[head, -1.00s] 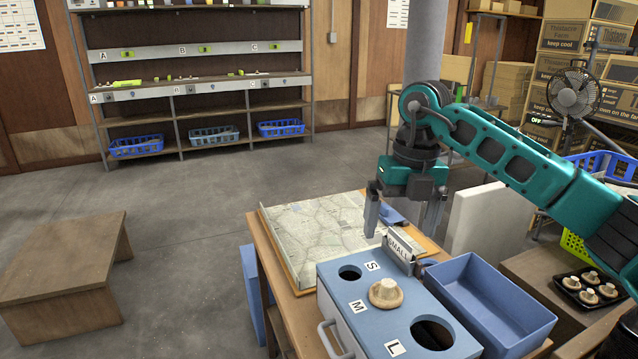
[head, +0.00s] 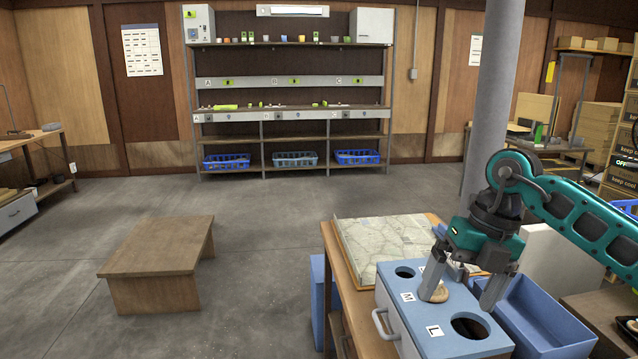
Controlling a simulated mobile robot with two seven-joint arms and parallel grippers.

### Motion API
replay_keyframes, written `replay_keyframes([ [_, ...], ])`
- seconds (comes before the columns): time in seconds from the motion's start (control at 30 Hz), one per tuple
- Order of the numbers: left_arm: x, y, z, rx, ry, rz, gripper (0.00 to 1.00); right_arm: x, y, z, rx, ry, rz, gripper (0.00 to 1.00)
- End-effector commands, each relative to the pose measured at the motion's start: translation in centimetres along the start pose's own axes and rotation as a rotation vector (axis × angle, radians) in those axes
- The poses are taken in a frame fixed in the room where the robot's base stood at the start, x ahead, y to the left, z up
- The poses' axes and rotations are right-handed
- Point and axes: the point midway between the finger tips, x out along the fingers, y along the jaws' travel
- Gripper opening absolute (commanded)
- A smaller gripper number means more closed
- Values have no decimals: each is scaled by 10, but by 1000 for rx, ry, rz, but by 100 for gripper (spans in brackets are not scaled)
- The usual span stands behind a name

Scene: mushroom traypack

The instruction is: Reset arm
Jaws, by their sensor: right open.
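My right gripper (head: 459,300) is open, its fingers pointing down in front of the blue-topped sizing box (head: 418,322). The left finger partly covers a pale mushroom (head: 440,294) on the box top. I see nothing held between the fingers; their height above the box is hard to judge. The box has round holes and the labels S, M and L; the S label is mostly hidden by the gripper. My left gripper is not in view.
A blue bin (head: 540,318) stands right of the box. A map-like board (head: 385,245) lies behind it on the wooden table. A low wooden bench (head: 160,255) stands left on open floor. A shelf (head: 290,110) with baskets is at the back. A grey pillar (head: 492,100) rises behind my arm.

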Motion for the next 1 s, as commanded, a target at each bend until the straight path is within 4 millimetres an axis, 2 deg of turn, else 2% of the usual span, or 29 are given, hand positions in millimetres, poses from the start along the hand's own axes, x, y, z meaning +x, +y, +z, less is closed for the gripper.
replay_keyframes([
  [0.03,-1,0,-3,1,2,0,0,16,18,-6,-34,28,82,100],
  [0.1,-2,-1,-6,2,7,-1,0,34,44,-16,-77,56,208,100],
  [0.17,-1,-2,-9,4,14,-3,0,47,68,-25,-105,80,329,100],
  [0.3,-3,-3,-14,6,18,-6,0,67,128,-53,-126,134,667,100],
  [0.4,-6,-3,-15,6,15,-7,0,68,167,-71,-74,156,950,100],
  [0.53,-8,-4,-16,7,14,-10,0,56,197,-80,92,155,1298,100],
  [0.67,-11,-6,-18,8,16,-13,0,47,198,-73,362,118,1584,100],
  [0.77,-13,-6,-18,8,14,-15,0,50,180,-62,634,71,1744,100],
  [0.87,-14,-8,-16,9,7,-18,0,68,148,-53,950,11,1837,100],
  [0.97,-16,-9,-16,10,1,-21,0,100,108,-54,1297,-51,1853,100],
  [1.0,-17,-10,-16,10,0,-22,0,117,90,-58,1442,-75,1837,100],
])
